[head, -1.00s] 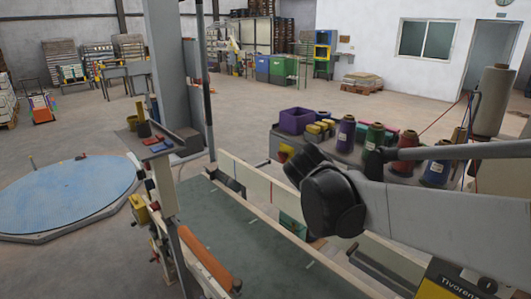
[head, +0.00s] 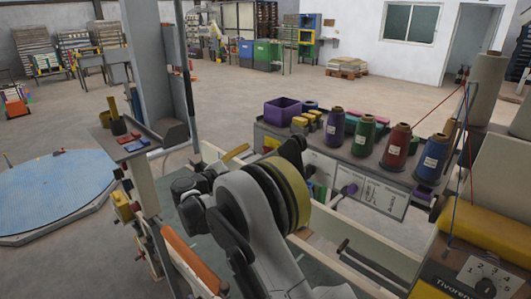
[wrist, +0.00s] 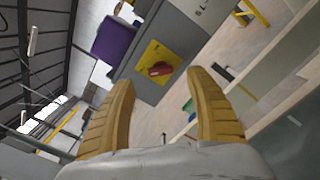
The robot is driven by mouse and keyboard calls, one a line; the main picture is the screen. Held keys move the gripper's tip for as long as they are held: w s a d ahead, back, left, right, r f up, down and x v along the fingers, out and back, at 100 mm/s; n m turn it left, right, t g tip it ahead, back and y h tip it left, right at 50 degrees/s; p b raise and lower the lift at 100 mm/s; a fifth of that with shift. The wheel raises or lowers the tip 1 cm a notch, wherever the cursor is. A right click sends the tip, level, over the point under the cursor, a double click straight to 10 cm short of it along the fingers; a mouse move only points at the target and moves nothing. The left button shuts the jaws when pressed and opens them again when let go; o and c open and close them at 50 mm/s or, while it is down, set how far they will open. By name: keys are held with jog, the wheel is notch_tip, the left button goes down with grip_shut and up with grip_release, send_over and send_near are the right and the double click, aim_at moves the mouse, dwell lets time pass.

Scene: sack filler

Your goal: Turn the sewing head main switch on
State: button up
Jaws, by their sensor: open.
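The switch, a red rotary knob (wrist: 160,69) on a yellow plate (wrist: 150,56), sits on a grey panel ahead of my gripper in the wrist view. I take this to be the sewing head main switch. In the head view a bit of the yellow plate (head: 270,142) shows on the end of the grey bench, above my arm. My gripper (wrist: 160,76) is open, with its two yellow fingers apart and empty. The knob appears between the fingertips, beyond them and apart from them. In the head view my arm hides much of the gripper.
Thread cones, including a green one (head: 363,135) and a red one (head: 396,147), stand on the bench top. A purple bin (head: 283,112) stands at its left end. A grey post (head: 155,70) rises on the left. A numbered dial (head: 485,277) is at lower right.

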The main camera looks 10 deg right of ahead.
aim_at(266, 152)
jog(key=b+x, duration=0.1)
jog(key=x, duration=0.7)
jog(key=shift+a, duration=0.1)
jog(key=c, duration=1.2)
